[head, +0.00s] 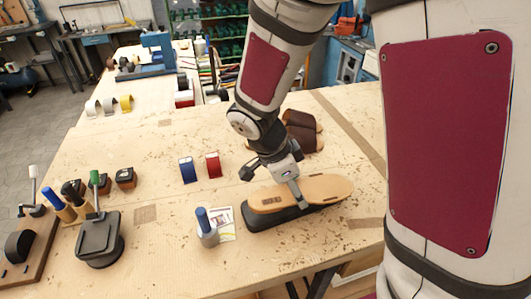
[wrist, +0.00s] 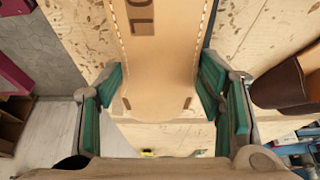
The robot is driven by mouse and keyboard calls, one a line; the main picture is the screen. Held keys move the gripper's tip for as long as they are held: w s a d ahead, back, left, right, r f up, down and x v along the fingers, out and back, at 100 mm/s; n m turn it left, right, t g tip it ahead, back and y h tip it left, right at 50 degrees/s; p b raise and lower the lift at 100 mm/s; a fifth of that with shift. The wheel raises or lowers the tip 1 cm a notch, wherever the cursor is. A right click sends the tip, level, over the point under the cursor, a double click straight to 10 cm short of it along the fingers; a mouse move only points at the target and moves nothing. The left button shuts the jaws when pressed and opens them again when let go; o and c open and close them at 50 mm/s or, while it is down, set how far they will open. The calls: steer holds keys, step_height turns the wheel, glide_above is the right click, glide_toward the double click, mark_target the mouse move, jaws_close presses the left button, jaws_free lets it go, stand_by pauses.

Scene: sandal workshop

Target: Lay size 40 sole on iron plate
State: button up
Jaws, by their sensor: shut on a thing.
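A tan sole (head: 325,187) with dark markings near its left end lies lengthwise over a dark, long plate (head: 262,221) near the table's front right. It also shows in the wrist view (wrist: 158,65), where a stamped number is partly cut off at the top. My gripper (head: 294,194) is shut on the sole across its middle, and in the wrist view the teal finger pads (wrist: 160,92) sit on either side of it. The sole covers much of the dark plate. I cannot tell whether the two touch.
A grey cup with a blue-topped tool (head: 207,228) and a printed card (head: 224,223) stand left of the plate. Blue (head: 188,170) and red (head: 213,165) rolls stand behind. A black clamp-like tool (head: 99,236) stands at left.

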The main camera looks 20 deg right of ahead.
mark_target(285, 186)
steer(key=shift+w+a+f, duration=0.1)
steer(key=shift+w+a, duration=0.05)
steer(key=shift+w, duration=0.45)
steer(key=shift+w+a+f, duration=0.1)
steer(key=shift+w, duration=0.5)
steer(key=shift+f, duration=1.7)
steer(key=shift+f, duration=0.1)
steer(key=o, duration=1.6)
